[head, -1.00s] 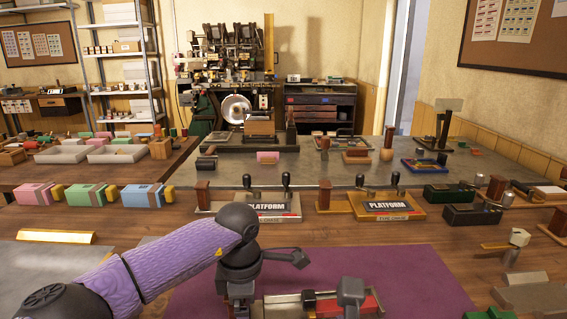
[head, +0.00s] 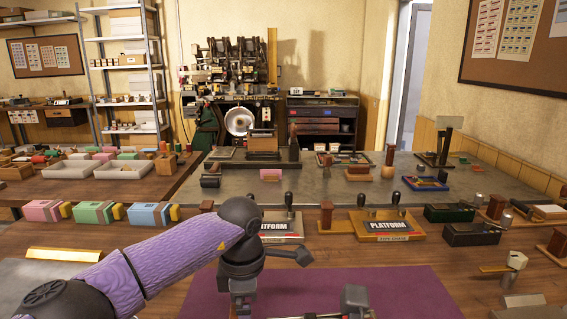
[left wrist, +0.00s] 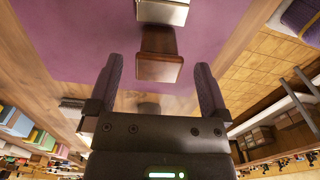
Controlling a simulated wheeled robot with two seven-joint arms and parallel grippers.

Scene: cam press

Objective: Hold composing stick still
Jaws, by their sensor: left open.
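My left gripper (left wrist: 159,66) is open in the left wrist view, its two dark fingers spread wide. A brown wooden block (left wrist: 160,56), like a handle, lies between and just beyond the fingertips, apart from both. A pale metal piece (left wrist: 162,12), seemingly the composing stick, is at its far end and is cut off by the top edge. In the head view, my left arm reaches in to the bottom middle, and a grey clamp-like part (head: 354,298) shows at the bottom edge. The rest of the stick is out of frame there. My right gripper is not in view.
A purple mat (head: 400,285) covers the bench front. Beyond it stand two platform blocks with dark handles, the right one (head: 388,224) fully visible. Dark boxes (head: 470,233) and metal pieces (head: 520,301) are on the right. Pink, green and blue blocks (head: 95,213) are on the left.

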